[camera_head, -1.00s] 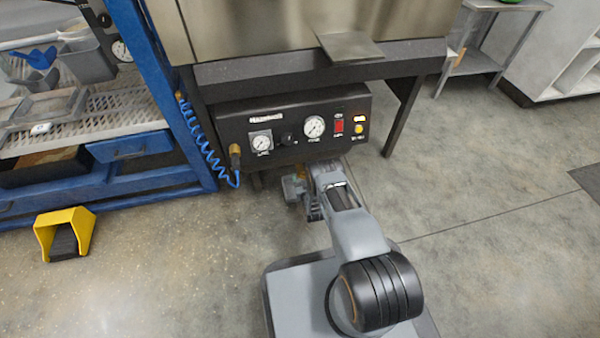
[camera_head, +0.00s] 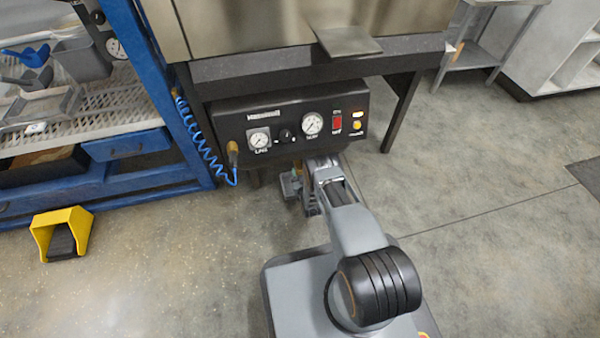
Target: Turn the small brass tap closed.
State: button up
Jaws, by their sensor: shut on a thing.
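My gripper (camera_head: 292,186) is below the front edge of the black control box, close under it, and is shut. A small bit of brass colour, the small brass tap (camera_head: 297,164), shows at the top of the gripper, just under the box. Most of the tap is hidden by the gripper and the box, so its handle angle cannot be read.
The black control box (camera_head: 290,125) carries two gauges, a knob, a red switch and lit buttons. A brass fitting (camera_head: 233,152) with a blue coiled hose (camera_head: 195,130) hangs at its left. A blue rack (camera_head: 150,80) stands left; a yellow pedal (camera_head: 62,232) is on the floor.

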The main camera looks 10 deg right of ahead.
jog(key=shift+m, duration=1.5)
jog(key=o, duration=0.9)
jog(key=s+p, duration=0.5)
jog(key=s, duration=0.9)
jog(key=shift+w, duration=0.1)
